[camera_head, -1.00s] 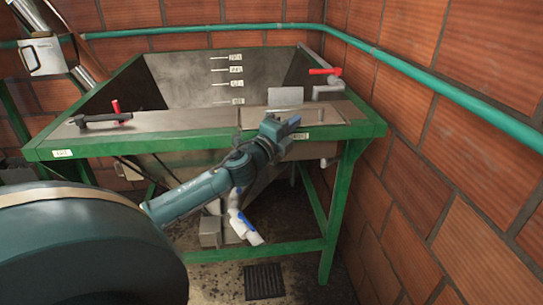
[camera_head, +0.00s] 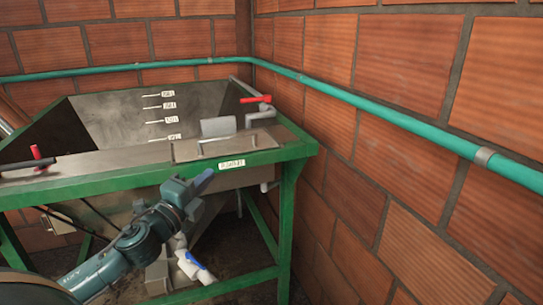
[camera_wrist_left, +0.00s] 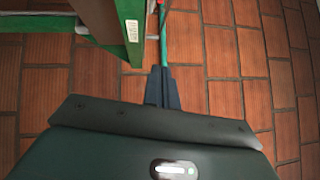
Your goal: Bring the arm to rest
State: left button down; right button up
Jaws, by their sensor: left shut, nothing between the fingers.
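My left gripper (camera_head: 203,181) is in front of the green-framed steel hopper (camera_head: 110,118), just below its front edge in the picture. Its arm comes in from the lower left. In the left wrist view the two dark fingers (camera_wrist_left: 162,88) are together with nothing between them, and they point toward the brick wall. The green frame (camera_wrist_left: 122,30) shows at the upper left there. I cannot tell the exact gap between the gripper and the frame. My right gripper is in neither view.
A red-handled valve (camera_head: 256,100) and a metal flap (camera_head: 218,127) sit on the hopper's top. A white pipe with a blue handle (camera_head: 190,262) hangs below. A teal pipe (camera_head: 400,118) runs along the brick wall (camera_head: 400,220) at right. A red lever (camera_head: 38,155) stands at left.

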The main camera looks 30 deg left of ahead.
pick_arm(q)
jog(key=shift+f, duration=0.1)
jog(key=s+d+f+n+g+h+p, duration=0.1)
jog(key=s+d+f+n+g, duration=0.3)
jog(key=f, duration=0.6)
jog(key=s+d+f+n+g, duration=0.1)
jog(key=s+d+f+n, duration=0.3)
jog(key=f, duration=0.6)
jog(key=s+d+f+n+g+h, duration=0.1)
jog(key=s+d+f+n, duration=0.3)
jog(key=d, duration=0.5)
jog(key=s+d+f+n+g+h, duration=0.2)
jog(key=s+d+f+n, duration=0.2)
jog(key=d, duration=0.5)
jog(key=shift+s+f+g+p, duration=0.45)
jog(key=shift+s+f, duration=0.1)
jog(key=shift+f, duration=0.15)
jog(key=shift+d, duration=0.1)
